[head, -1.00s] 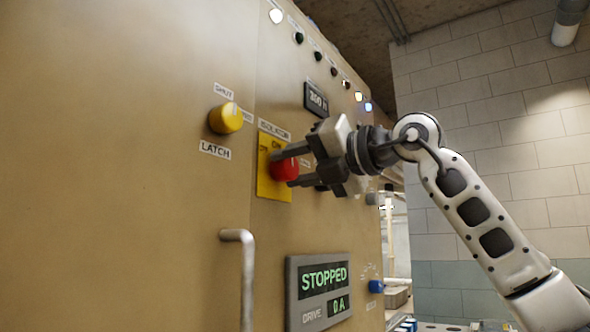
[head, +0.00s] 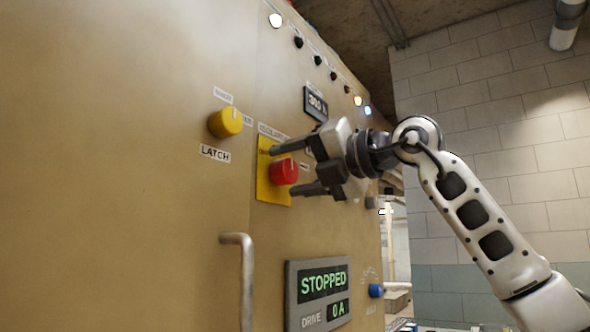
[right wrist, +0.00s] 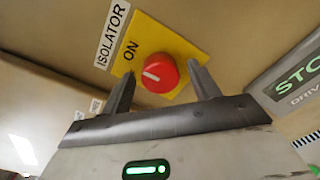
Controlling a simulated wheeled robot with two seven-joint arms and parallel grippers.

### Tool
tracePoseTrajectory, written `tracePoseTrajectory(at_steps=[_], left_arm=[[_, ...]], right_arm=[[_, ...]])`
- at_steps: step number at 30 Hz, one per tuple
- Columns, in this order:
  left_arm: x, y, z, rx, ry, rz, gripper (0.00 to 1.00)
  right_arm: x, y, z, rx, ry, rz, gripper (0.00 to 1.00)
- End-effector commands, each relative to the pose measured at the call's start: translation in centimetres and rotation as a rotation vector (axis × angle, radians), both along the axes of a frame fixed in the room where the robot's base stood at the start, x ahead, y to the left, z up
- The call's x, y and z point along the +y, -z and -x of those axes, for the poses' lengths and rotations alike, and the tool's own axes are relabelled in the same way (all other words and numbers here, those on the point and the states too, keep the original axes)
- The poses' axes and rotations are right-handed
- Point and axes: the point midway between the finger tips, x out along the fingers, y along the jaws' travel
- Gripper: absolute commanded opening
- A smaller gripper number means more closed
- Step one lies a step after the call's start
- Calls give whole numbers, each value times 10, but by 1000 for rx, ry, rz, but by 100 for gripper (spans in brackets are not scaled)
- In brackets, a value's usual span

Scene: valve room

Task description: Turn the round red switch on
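The round red switch (head: 284,171) sits on a yellow plate (head: 273,196) marked ISOLATOR on the tan cabinet. My right gripper (head: 283,168) is open, one finger above the switch and one below, with gaps to it. In the right wrist view the switch (right wrist: 157,73) stands between the separated fingertips of the gripper (right wrist: 161,85). A short white mark on its face points left, roughly to the side where ON is printed. In the head view a finger partly covers the plate's lettering. My left gripper is out of view.
A yellow LATCH knob (head: 226,121) is left of the plate. A display (head: 319,293) below reads STOPPED and 0 A. A metal handle (head: 244,275) sticks out at lower left. A blue knob (head: 376,290) is at right. A block wall (head: 490,110) stands behind my arm.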

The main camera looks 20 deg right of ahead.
Motion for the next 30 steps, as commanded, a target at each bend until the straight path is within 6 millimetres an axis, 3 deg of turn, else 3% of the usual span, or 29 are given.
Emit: tracePoseTrajectory(at_steps=[8, 21, 30], left_arm=[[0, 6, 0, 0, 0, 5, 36], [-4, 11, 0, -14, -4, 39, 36], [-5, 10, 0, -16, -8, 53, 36]], right_arm=[[-10, 2, 13, -2, 1, 1, 61], [-73, -2, 93, -3, 3, -1, 61], [-96, -4, 123, 0, 1, 0, 61]])
